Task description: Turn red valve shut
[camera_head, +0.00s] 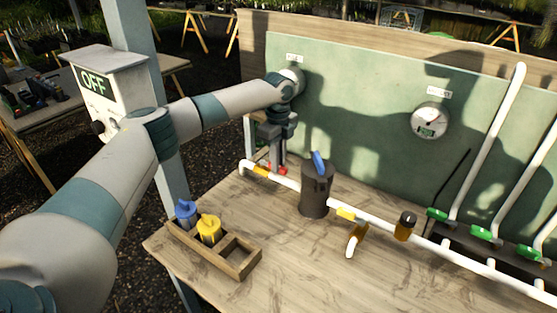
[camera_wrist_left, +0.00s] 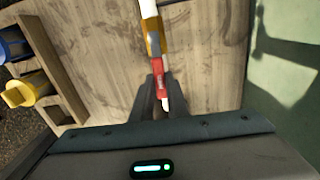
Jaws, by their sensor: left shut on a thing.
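The red valve (camera_wrist_left: 158,76) sits on the white pipe (camera_wrist_left: 148,9), just past a yellow fitting (camera_wrist_left: 152,38). In the head view a little red (camera_head: 283,170) shows at the pipe's far left end. My left gripper (camera_head: 276,170) reaches down there from above. In the left wrist view its two dark fingers (camera_wrist_left: 160,95) are shut on the red handle, one on each side. The fingers hide part of the valve, so I cannot tell exactly how far the handle is turned. My right gripper is not in view.
A black canister (camera_head: 315,190) with a blue handle stands on the table by the pipe. A wooden tray (camera_head: 232,262) holds a blue and a yellow piece. Green valves (camera_head: 480,233) and white pipes stand at right. A gauge (camera_head: 430,120) hangs on the green panel.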

